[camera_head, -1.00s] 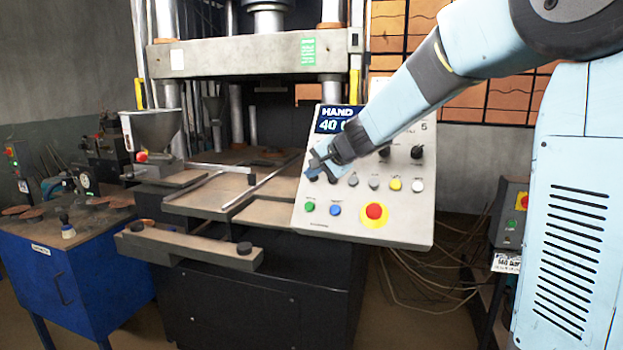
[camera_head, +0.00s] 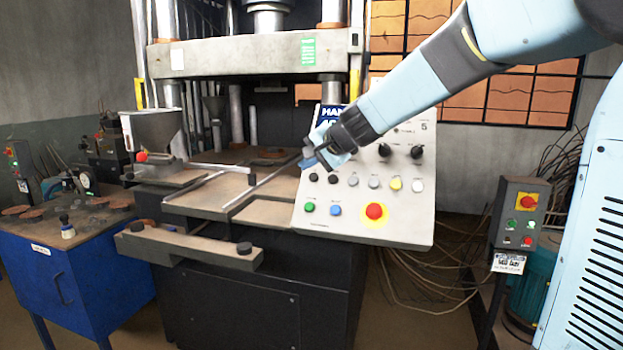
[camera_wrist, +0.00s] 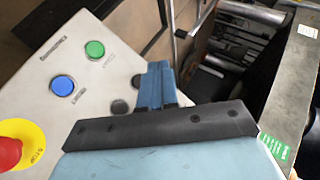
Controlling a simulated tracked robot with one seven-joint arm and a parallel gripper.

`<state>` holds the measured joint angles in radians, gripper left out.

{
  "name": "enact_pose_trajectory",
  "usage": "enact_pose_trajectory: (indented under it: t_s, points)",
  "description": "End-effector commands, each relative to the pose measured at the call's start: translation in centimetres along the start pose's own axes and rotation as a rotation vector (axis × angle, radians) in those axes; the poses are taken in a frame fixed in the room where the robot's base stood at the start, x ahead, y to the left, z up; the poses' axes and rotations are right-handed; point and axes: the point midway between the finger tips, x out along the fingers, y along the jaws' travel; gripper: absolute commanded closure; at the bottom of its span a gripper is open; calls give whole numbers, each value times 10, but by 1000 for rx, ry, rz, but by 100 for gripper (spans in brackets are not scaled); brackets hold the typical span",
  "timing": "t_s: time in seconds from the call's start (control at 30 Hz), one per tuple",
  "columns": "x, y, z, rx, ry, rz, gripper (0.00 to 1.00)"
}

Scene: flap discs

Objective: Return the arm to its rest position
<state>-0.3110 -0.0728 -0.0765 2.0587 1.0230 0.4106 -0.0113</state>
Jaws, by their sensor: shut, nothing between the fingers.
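My gripper (camera_head: 312,161) is shut and empty. In the head view it is in front of the upper left part of the slanted control panel (camera_head: 405,226), and my light blue arm comes down to it from the upper right. The arm and gripper hide part of the panel's display (camera_head: 331,112). In the wrist view the blue fingers (camera_wrist: 157,84) lie together, with the panel's green button (camera_wrist: 95,49) and blue button (camera_wrist: 63,85) to their left. I cannot tell the exact gap between the fingers and the panel.
The press (camera_head: 255,58) with its work table stands behind and left of the gripper. A blue cabinet (camera_head: 75,275) is at the far left. A small control box (camera_head: 521,213) with a red button stands at the right. Loose cables lie on the floor between.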

Motion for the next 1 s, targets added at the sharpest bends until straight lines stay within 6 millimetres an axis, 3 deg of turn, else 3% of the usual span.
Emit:
enact_pose_trajectory:
  t_s: [0.17,0.37,0.67,1.0]
  points:
    - [-7,2,2,-16,-3,4,100]
    - [-56,26,17,-136,-27,49,100]
    - [-147,95,58,-382,-76,212,100]
    - [-235,191,105,-604,-111,481,100]
